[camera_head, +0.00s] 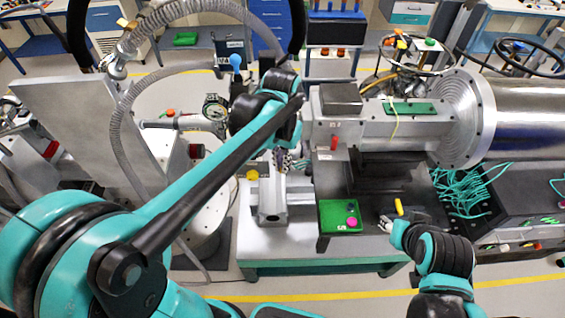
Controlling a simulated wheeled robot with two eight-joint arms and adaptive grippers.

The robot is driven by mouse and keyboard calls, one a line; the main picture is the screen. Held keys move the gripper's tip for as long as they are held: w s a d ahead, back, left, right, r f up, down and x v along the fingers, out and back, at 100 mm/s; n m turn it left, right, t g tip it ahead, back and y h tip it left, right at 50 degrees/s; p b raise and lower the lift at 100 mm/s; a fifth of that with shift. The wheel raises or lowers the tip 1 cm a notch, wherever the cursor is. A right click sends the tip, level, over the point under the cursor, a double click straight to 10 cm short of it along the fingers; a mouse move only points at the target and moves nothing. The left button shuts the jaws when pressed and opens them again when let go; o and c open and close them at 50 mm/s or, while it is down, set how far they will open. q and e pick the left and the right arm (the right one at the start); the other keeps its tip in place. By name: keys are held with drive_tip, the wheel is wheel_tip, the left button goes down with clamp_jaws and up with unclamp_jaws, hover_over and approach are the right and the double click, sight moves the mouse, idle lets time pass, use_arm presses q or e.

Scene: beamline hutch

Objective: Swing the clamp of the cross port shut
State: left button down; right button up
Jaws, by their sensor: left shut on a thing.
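My left arm reaches in from the left to the middle of the picture. Its gripper (284,163) points down beside the grey housing and above a grey metal fitting (271,200), which I take to be part of the cross port. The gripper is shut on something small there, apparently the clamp. The arm and wrist hide most of the clamp, so I cannot tell its angle. My right gripper (386,224) is low at the right, over the dark bench surface. Its fingers are too small to read.
A green tray (327,222) holding a pink knob (352,222) lies right of the fitting. A yellow piece (399,207) stands near my right gripper. The grey housing (345,130) and large steel pipe (525,118) block the right. Teal cables (465,188) lie below the pipe.

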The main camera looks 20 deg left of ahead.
use_arm(q)
drive_tip(key=w+a+m+b, duration=0.1)
drive_tip(key=w+a+m, duration=0.6)
drive_tip(key=m, duration=0.5)
drive_tip(key=shift+a+m+b, duration=0.3)
drive_tip(key=shift+a, duration=0.4)
drive_tip(key=shift+w+r, duration=0.1)
drive_tip(key=c, duration=1.7)
unclamp_jaws()
wheel_tip(320, 180, up, 12)
